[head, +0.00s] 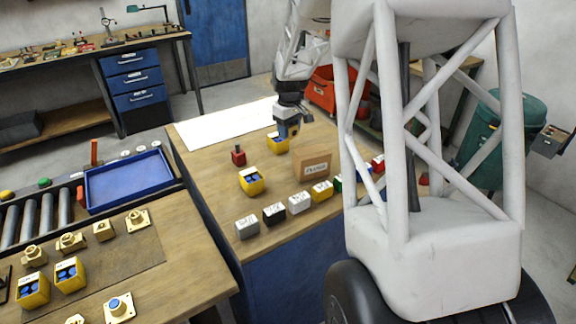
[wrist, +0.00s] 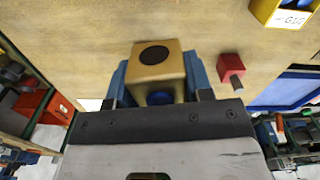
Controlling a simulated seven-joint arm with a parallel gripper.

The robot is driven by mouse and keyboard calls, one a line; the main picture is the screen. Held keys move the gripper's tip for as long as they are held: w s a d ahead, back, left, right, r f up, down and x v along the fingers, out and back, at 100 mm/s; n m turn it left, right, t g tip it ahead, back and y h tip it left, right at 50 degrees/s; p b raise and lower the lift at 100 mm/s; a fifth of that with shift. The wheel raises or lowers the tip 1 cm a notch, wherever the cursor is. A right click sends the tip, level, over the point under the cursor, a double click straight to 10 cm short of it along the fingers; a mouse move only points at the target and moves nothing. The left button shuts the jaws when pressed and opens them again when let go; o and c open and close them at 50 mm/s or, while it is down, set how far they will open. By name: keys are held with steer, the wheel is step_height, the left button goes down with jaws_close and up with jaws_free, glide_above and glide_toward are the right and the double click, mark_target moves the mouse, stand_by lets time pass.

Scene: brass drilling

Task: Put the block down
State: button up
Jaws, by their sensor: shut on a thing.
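The block (wrist: 155,68) is a brass-coloured cube with a dark round hole in the face toward the camera and a blue patch low on its near side. My gripper (wrist: 157,80) is shut on it, with a blue finger at either side. In the head view my gripper (head: 291,130) points down over the far part of the wooden bench (head: 210,146). A yellow shape with a dark patch (head: 277,144) shows by its fingers; I cannot tell whether this is the held block. Whether the block touches the bench is not clear.
A red block with a peg (head: 238,156) and a yellow bin (head: 251,182) stand left of my gripper. A labelled wooden box (head: 313,162) stands to the right. Several small labelled bins line the front edge. A white sheet (head: 225,124) covers the back left.

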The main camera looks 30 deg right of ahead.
steer(key=d+f, duration=0.1)
steer(key=d, duration=0.2)
steer(key=d+f+m, duration=0.1)
steer(key=d+f, duration=0.1)
steer(key=d, duration=0.2)
steer(key=d+f+m, duration=0.1)
steer(key=d+f, duration=0.1)
steer(key=d, duration=0.2)
steer(key=shift+s, duration=0.1)
steer(key=shift+f, duration=0.6)
glide_above(310, 131)
steer(key=shift+d+f, duration=0.15)
steer(key=shift+f, duration=0.55)
steer(key=shift+f, duration=1.75)
